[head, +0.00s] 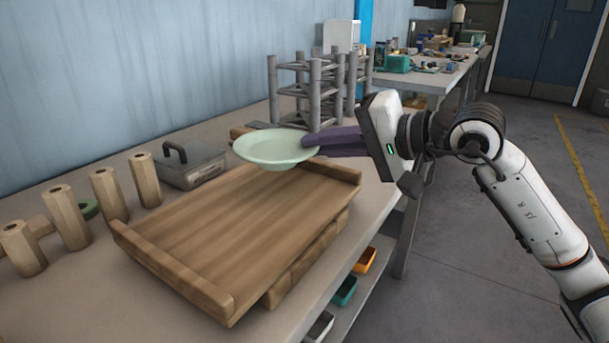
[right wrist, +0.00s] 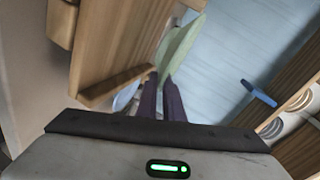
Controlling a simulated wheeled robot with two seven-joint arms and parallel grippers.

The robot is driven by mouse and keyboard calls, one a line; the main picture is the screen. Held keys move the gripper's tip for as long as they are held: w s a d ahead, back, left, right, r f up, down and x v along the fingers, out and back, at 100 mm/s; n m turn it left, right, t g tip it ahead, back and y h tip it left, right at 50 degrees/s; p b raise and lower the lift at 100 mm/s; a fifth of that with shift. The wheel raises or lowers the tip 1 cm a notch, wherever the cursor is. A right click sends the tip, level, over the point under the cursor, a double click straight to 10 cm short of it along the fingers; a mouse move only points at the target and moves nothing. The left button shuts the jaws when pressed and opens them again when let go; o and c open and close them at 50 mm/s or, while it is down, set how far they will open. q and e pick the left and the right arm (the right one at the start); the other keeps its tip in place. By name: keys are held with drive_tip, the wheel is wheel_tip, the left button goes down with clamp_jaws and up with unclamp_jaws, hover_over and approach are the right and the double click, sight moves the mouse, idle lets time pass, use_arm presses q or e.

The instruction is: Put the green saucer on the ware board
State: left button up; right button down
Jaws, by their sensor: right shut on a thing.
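The pale green saucer (head: 268,147) is held roughly level above the far end of the ware board (head: 220,225), a wooden tray with raised ends. My right gripper (head: 312,143) is shut on the saucer's right rim. In the right wrist view the saucer (right wrist: 179,47) shows edge-on between the fingertips of the gripper (right wrist: 161,85). The board (right wrist: 118,45) shows to its left there. The saucer appears apart from the board's surface. My left gripper is not in either view.
Several wooden posts (head: 145,180) stand left of the board. A grey lidded box (head: 188,164) with a handle sits behind it. A grey metal rack (head: 314,90) stands just behind the saucer. Small coloured bins (head: 345,291) sit below the table's right edge.

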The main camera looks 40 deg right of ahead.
sight(319, 186)
drive_tip(key=shift+f, duration=0.4)
wheel_tip(319, 186, down, 4)
drive_tip(key=shift+r+b, duration=0.15)
drive_tip(key=shift+b, duration=0.25)
drive_tip(key=c, duration=2.3)
unclamp_jaws()
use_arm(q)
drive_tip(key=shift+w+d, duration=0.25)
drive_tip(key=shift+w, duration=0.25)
use_arm(e)
drive_tip(key=shift+o, duration=0.7)
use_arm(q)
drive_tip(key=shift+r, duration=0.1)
